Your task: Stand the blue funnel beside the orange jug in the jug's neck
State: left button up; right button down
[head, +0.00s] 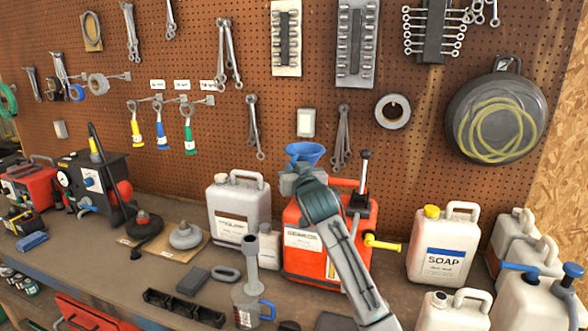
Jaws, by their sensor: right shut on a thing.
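The blue funnel (306,151) is upright, wide mouth up, above the left part of the orange jug's top. The orange jug (300,262) stands on the bench against the pegboard, with a white label on its front. My right gripper (298,180) is shut on the funnel below its cone. The gripper and my arm hide the funnel's stem, the jug's neck and part of the jug's front, so I cannot tell whether the stem is in the neck. My left gripper is out of view.
A grey-white jug (238,205) and a small white bottle (269,246) stand left of the orange jug. A black-handled lever (363,170) and a yellow spout (384,244) are at its right. A soap jug (443,247) stands farther right.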

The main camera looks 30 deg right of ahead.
jog(key=shift+f, duration=0.35)
dwell(0.3)
jog(key=shift+f+b, duration=1.7)
jog(key=shift+f, duration=0.75)
jog(key=c, duration=1.4)
grip_release()
jog(key=b+v, duration=0.3)
jog(key=v, duration=0.8)
jog(key=shift+b, duration=0.35)
jog(key=shift+w, duration=0.1)
